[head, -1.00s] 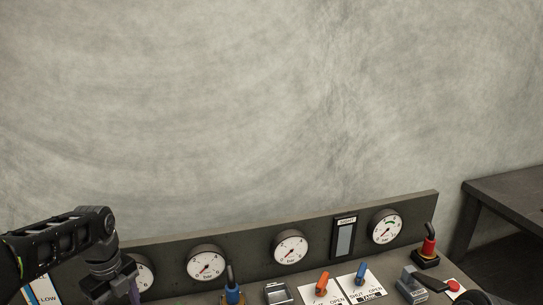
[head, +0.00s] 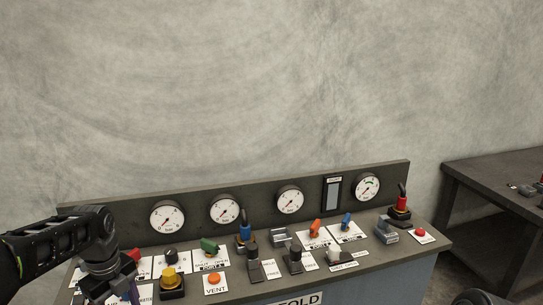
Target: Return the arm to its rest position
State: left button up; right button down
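My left arm comes in from the left edge, and my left gripper (head: 122,292) points down at the bottom left, over the left end of the control console (head: 375,258). Its fingertips are not clearly visible, so I cannot tell whether it is open or shut. It hides part of the labels and controls there. A dark rounded part of my own body shows at the bottom right edge. My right gripper is not in view.
The console carries several gauges (head: 225,209), a yellow knob (head: 171,280), an orange button (head: 214,278), coloured valve handles and a red-topped lever (head: 401,205). A dark table (head: 490,180) stands at the right. A bare grey wall is behind.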

pick_arm(q)
jog(key=s+d+f+n+h, duration=0.3)
jog(key=d+f+n, duration=0.7)
jog(key=d+f, duration=1)
jog(key=s+d+f+n, duration=0.4)
jog(key=s+f+n, duration=0.2)
jog(key=s, duration=0.3)
jog(key=s+d+f+n+h, duration=0.1)
jog(key=s+d+f+n, duration=0.4)
jog(key=s+f+n, duration=0.2)
jog(key=shift+s+d+f+n+t, duration=0.25)
jog(key=shift+s+d+n+t, duration=0.05)
jog(key=shift+s+n, duration=0.75)
